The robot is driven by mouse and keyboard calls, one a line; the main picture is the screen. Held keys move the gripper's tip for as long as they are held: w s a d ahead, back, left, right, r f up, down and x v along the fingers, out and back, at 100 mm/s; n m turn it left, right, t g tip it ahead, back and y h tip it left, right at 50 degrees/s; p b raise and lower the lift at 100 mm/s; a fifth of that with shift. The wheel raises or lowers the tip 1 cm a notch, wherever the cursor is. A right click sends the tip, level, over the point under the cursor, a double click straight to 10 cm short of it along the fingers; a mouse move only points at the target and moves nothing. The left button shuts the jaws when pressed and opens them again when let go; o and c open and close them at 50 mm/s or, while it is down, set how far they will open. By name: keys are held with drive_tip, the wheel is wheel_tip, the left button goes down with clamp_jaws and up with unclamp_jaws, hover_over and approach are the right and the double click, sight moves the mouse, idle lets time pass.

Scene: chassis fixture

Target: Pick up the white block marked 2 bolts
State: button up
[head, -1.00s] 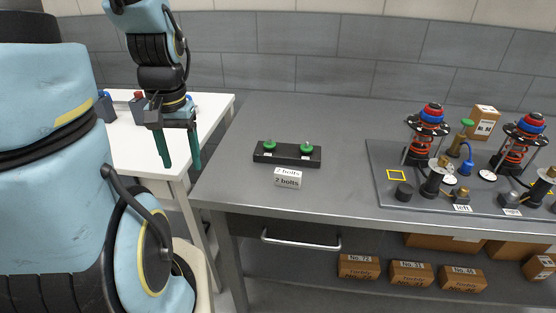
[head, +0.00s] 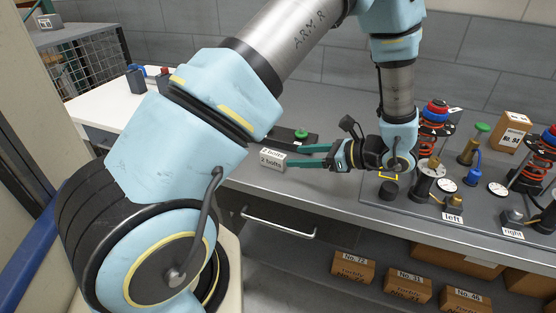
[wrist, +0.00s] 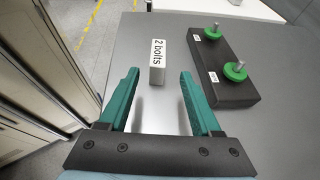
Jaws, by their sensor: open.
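The white block marked "2 bolts" (head: 273,160) stands on the grey bench near its front edge. My gripper (head: 298,157) has green fingers and reaches in from the right, level with the block. In the wrist view my gripper (wrist: 159,72) is open and empty, its fingers apart.
A black bar (wrist: 222,68) with two green-headed bolts lies close beside the block, partly hidden by my arm in the head view. A fixture plate (head: 440,215) with springs and gauges stands to the right. The bench's front edge is near.

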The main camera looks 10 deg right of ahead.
sight(273, 158)
drive_tip(key=p+x, duration=0.1)
drive_tip(key=x, duration=0.2)
drive_tip(key=shift+a, duration=0.15)
drive_tip(key=p+x, duration=0.3)
drive_tip(key=x, duration=0.1)
drive_tip(key=shift+w+a+f, duration=0.1)
drive_tip(key=shift+a+f, duration=0.05)
drive_tip(key=shift+a, duration=0.15)
drive_tip(key=shift+w+a+f, duration=0.25)
drive_tip(key=shift+a+f, duration=0.05)
drive_tip(key=shift+f, duration=0.05)
clamp_jaws()
